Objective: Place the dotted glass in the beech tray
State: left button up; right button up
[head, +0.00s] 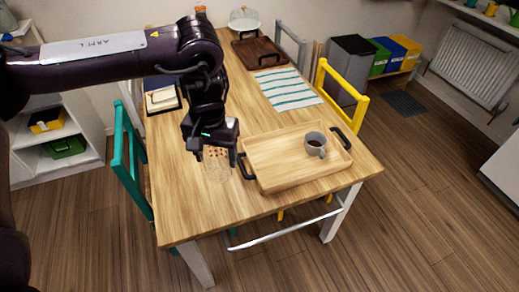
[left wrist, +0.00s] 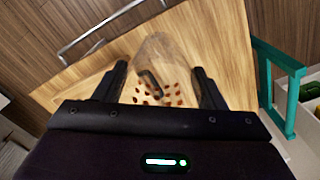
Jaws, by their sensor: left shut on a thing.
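The dotted glass (head: 218,170) is clear with orange-brown dots. My left gripper (head: 214,152) points down and is shut on it. In the left wrist view the glass (left wrist: 157,62) sits between the two fingers (left wrist: 158,92), its dots nearest me. The glass is over the table just left of the beech tray (head: 272,172); I cannot tell whether its base touches the table. The tray is pale wood with black handles and holds a grey mug (head: 315,145) with dark liquid, towards its right side. The tray's left part is bare. My right gripper is not in view.
The wooden table (head: 190,222) is clear in front of the glass. Behind lie a striped cloth (head: 287,90), a dark tray (head: 258,54) and a small box or book (head: 162,98). A teal chair (head: 128,165) and a yellow chair (head: 342,88) stand at the sides.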

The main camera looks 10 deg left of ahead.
aim_at(276, 161)
jog(key=i+l+u, duration=0.15)
jog(key=u, duration=0.3)
jog(key=i+l+u, duration=0.2)
jog(key=u, duration=0.2)
